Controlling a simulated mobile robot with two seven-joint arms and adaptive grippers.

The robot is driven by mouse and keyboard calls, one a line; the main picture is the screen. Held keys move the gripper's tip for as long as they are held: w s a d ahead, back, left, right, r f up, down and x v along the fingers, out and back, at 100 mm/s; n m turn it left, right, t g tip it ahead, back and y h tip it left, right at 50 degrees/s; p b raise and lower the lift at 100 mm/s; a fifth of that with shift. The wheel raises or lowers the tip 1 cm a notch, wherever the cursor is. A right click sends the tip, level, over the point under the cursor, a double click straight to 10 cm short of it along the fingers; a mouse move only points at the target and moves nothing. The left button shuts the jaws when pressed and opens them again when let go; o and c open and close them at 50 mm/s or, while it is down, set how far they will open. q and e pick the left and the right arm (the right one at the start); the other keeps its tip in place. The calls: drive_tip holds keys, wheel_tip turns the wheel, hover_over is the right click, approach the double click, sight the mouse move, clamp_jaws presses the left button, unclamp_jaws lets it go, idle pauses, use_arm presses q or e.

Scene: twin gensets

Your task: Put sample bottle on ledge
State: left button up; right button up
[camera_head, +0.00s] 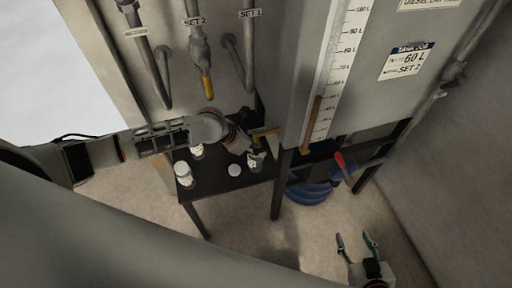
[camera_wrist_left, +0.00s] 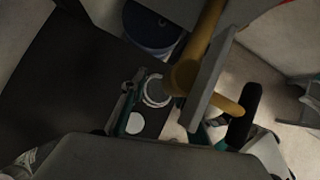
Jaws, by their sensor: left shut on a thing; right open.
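My left gripper (camera_head: 254,152) is shut on an open sample bottle (camera_head: 257,162) at the right end of a small dark ledge (camera_head: 222,184). In the left wrist view the bottle's round open mouth (camera_wrist_left: 154,91) shows between the fingers. I cannot tell whether its base touches the ledge. A yellow valve handle (camera_head: 265,132) is just above; in the left wrist view it passes close over the right finger. A white cap (camera_head: 234,170) lies flat on the ledge. My right gripper (camera_head: 356,240) is open and empty, low at the right over the floor.
Two more pale bottles, one at the front left (camera_head: 183,171) and one behind it (camera_head: 197,151), stand on the ledge. Pipes with a yellow-handled valve (camera_head: 207,84) hang above. A tank with a gauge (camera_head: 325,85) is at the right. Below it are a red lever (camera_head: 341,161) and a blue container (camera_head: 308,193).

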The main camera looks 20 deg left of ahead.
use_arm(q)
drive_tip(key=shift+f, duration=0.15)
drive_tip(key=o, duration=1.1)
drive_tip(key=shift+o, duration=0.4)
